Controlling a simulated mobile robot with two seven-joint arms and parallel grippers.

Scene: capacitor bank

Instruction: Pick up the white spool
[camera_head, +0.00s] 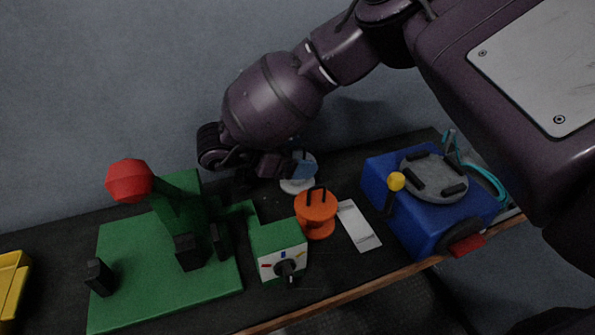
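The white spool (297,185) stands on the dark bench top behind the orange spool (316,222), and its upper part is partly hidden by my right gripper. My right gripper (285,168) comes down from the upper right, with its hand left of the white spool. A dark finger with a bluish tip overlaps the spool's top in the picture. Whether it touches the spool, and how far apart the fingers are, I cannot tell. My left gripper is not in view.
A green fixture (165,285) with a red knob (129,180) and a green switch box (279,250) stand left. A blue box (415,215) with a grey disc and yellow-knobbed lever stands right. A white plate (358,226) lies between. A grey wall is behind; a yellow bin (12,280) is far left.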

